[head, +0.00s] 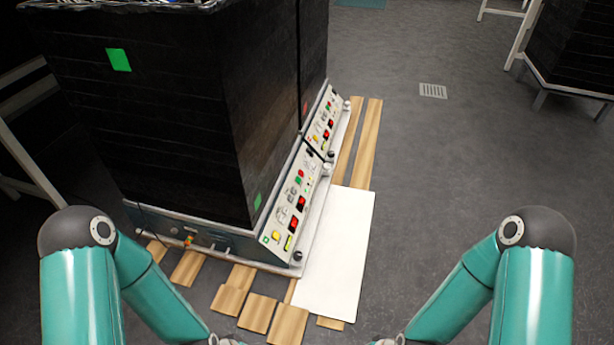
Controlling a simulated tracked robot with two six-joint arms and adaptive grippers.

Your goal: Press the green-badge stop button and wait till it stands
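The near shaker is a tall black box (150,130) with a green badge (118,60) on its left face. Another green badge (257,201) is low on its right face. Its sloped control panel (283,232) carries a small red button (300,173), a green button (298,181), red displays, a yellow button (276,236) and a black knob (297,256). Labels are too small to read, so I cannot tell which is the stop button, nor whether the shaker moves.
A second shaker behind has a red badge (305,108) and its own panel (325,120). A white board (338,250) and wooden planks (257,312) lie around the base. Another black unit (572,45) stands far right. Grey floor (460,150) to the right is clear.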

